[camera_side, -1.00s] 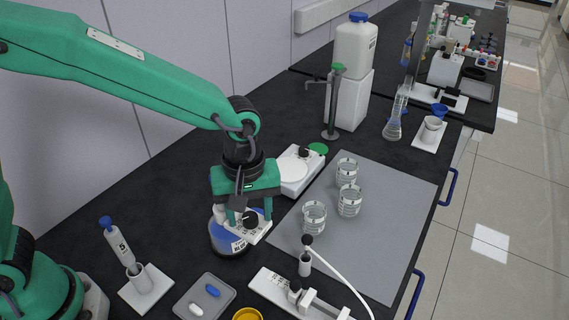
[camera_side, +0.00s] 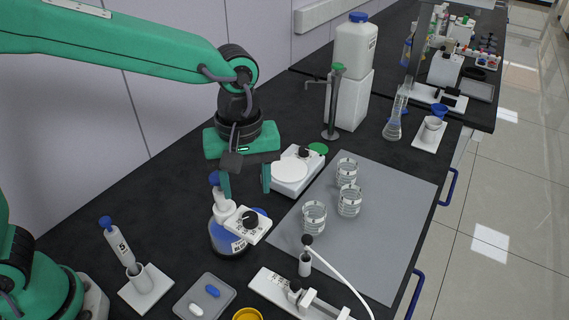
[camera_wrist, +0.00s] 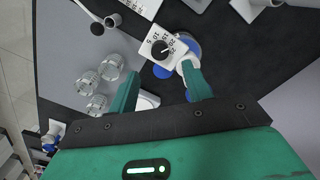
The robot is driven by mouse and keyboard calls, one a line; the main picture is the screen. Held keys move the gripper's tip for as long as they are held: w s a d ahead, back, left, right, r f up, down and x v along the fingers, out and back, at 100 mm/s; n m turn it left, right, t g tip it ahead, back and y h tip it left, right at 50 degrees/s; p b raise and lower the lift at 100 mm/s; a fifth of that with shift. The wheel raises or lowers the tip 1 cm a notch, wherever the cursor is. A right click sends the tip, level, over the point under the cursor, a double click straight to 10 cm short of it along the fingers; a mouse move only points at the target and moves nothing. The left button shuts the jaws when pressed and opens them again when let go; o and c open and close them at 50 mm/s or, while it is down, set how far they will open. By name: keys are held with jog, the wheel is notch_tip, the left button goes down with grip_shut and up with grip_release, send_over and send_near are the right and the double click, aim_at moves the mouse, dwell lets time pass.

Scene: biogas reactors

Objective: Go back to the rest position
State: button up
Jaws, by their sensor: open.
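My green gripper (camera_side: 245,182) is open and empty. In the side view it hangs above a bottle with a blue lower part (camera_side: 229,240), which carries a white dispenser head with a black knob (camera_side: 250,219) and a blue cap. The fingertips look a little above the dispenser head. In the wrist view my gripper (camera_wrist: 160,82) shows its two fingers spread apart, with the white dial head (camera_wrist: 164,46) beyond them. The dial has printed numbers. The right fingertip overlaps the bottle top in that view, and I cannot tell whether it touches.
Several glass jars (camera_side: 348,200) stand on a grey mat (camera_side: 390,215). A white balance (camera_side: 296,172) is behind the gripper. A grey tray (camera_side: 189,306) with small capsules, a syringe stand (camera_side: 147,289) and a white clamp device (camera_side: 300,291) are in front. A large white container (camera_side: 354,60) stands behind.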

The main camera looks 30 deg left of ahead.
jog(key=shift+r, duration=0.15)
jog(key=s+a+r+m+t, duration=0.2)
jog(key=s+a+m, duration=0.2)
jog(key=a, duration=0.6)
jog(key=s+a+r+m+t, duration=0.2)
jog(key=s+a+m, duration=0.3)
jog(key=a, duration=0.6)
jog(key=shift+s+r+t, duration=0.4)
jog(key=shift+s+t, duration=0.4)
jog(key=shift+s, duration=0.25)
